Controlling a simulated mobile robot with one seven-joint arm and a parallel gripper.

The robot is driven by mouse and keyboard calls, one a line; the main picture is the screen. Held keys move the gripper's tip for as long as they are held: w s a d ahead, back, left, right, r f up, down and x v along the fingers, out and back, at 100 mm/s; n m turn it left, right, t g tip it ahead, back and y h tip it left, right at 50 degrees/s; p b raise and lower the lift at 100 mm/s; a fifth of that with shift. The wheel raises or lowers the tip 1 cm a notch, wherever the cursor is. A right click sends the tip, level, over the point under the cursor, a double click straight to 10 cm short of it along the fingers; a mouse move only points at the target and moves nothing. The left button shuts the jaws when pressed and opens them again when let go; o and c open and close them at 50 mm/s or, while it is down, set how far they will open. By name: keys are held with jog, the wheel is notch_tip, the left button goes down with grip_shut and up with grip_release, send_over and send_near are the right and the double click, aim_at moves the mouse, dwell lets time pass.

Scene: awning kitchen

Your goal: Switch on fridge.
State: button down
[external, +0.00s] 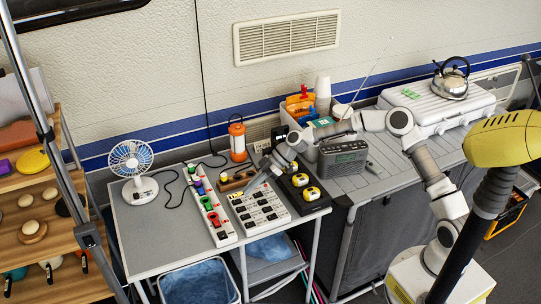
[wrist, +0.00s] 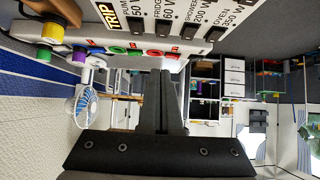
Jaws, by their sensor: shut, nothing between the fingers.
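A white switch panel (external: 258,212) lies on the grey table, with rows of dark switches. In the wrist view its edge shows at the top, with printed labels including FRIDGE. The dark fridge switch (wrist: 163,29) sits by that label; whether it is on or off I cannot tell. My gripper (external: 250,186) is over the panel's upper left part in the external view. In the wrist view my gripper (wrist: 162,92) has its two dark fingers together, with nothing between them. Their tips point towards the panel's labelled edge; whether they touch it I cannot tell.
A white power strip (external: 220,234) with coloured plugs lies left of the panel. A small fan (external: 131,160) and an orange lantern (external: 237,139) stand behind. Yellow-topped devices (external: 312,193) sit on the right. The table's left part (external: 150,225) is mostly clear.

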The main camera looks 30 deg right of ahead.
aim_at(240, 208)
jog(key=a+f, duration=0.1)
jog(key=f, duration=0.1)
jog(key=a+f, duration=0.1)
jog(key=f, duration=0.1)
jog(key=shift+a, duration=0.15)
jog(key=shift+a+f, duration=0.1)
jog(key=shift+f, duration=0.65)
jog(key=shift+a+f+h, duration=0.1)
jog(key=shift+a+h, duration=0.05)
jog(key=shift+h, duration=0.15)
jog(key=shift+f, duration=0.1)
jog(key=shift+a+r+b, duration=0.25)
jog(key=shift+a+b, duration=0.2)
jog(key=shift+a, duration=0.2)
jog(key=shift+r, duration=0.1)
